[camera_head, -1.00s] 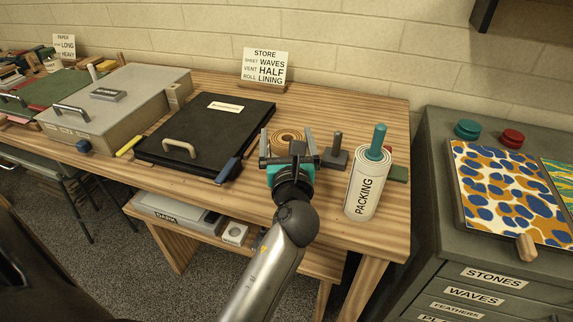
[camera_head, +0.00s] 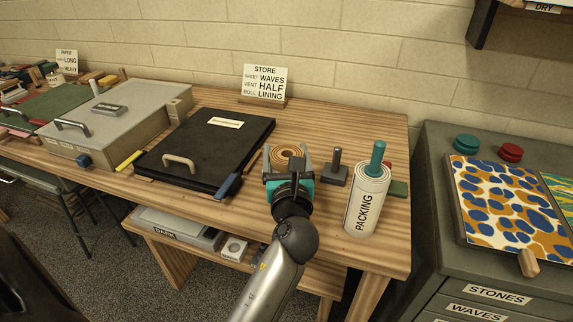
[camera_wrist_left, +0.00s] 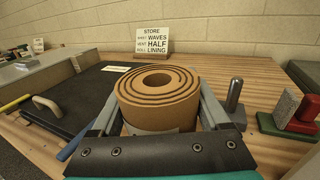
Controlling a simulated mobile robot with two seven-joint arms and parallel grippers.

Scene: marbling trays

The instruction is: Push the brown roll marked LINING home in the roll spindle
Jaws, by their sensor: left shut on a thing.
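The brown roll (camera_head: 287,153) stands upright on the wooden bench, its coiled end facing up. It also shows in the left wrist view (camera_wrist_left: 158,98), with a pale band low on its front that I cannot read. My left gripper (camera_head: 288,165) is shut on the brown roll, one finger on each side. The roll's bottom is hidden behind the gripper body. A dark grey post on a block (camera_head: 335,167) stands just right of the gripper, apart from the roll. I cannot tell whether this post is the roll spindle. My right gripper is out of view.
A white roll marked PACKING (camera_head: 366,203) with a teal post in its top stands to the right. A black lidded case (camera_head: 205,150) lies close on the left. A sign (camera_head: 265,83) reading ROLL LINING stands behind. A grey cabinet (camera_head: 440,150) is at right.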

